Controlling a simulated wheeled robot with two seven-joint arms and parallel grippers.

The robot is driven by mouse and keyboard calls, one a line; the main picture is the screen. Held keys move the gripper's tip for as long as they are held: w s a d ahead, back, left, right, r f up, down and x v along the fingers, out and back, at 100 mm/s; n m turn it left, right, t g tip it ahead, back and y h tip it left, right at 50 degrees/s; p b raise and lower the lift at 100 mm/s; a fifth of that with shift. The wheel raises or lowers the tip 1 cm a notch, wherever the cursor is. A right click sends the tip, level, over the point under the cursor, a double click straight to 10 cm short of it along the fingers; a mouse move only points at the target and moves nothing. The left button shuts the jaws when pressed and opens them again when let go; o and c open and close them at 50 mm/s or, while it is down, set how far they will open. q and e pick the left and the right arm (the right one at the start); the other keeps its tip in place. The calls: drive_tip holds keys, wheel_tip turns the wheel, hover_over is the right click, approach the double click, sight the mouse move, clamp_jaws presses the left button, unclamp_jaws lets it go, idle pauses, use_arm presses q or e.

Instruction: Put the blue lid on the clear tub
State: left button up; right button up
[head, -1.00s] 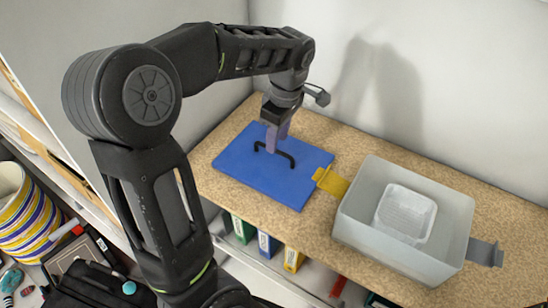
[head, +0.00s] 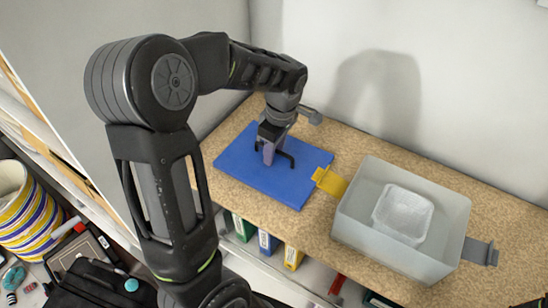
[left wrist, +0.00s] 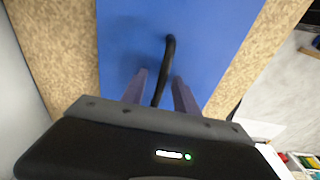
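The blue lid (head: 245,172) lies flat on the speckled shelf board, with a black bar handle (head: 290,160) on top. It also fills the middle of the left wrist view (left wrist: 215,35). The clear tub (head: 350,222) stands open to the right of the lid, with a smaller clear container (head: 403,215) inside. A yellow latch (head: 330,181) is on its left side and a grey latch (head: 480,252) on its right. My left gripper (head: 268,153) is down at the handle. In the left wrist view its fingers (left wrist: 160,88) are apart, one on each side of the handle (left wrist: 168,55).
A wall stands close behind the board (head: 510,210). The yellow latch lies close to the lid's right edge. Several coloured binders (head: 268,243) stand on the level below the front edge. A striped bin (head: 20,210) is at far left. Bare board lies right of the tub.

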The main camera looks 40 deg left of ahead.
use_arm(q)
clamp_jaws()
idle(0.3)
idle(0.4)
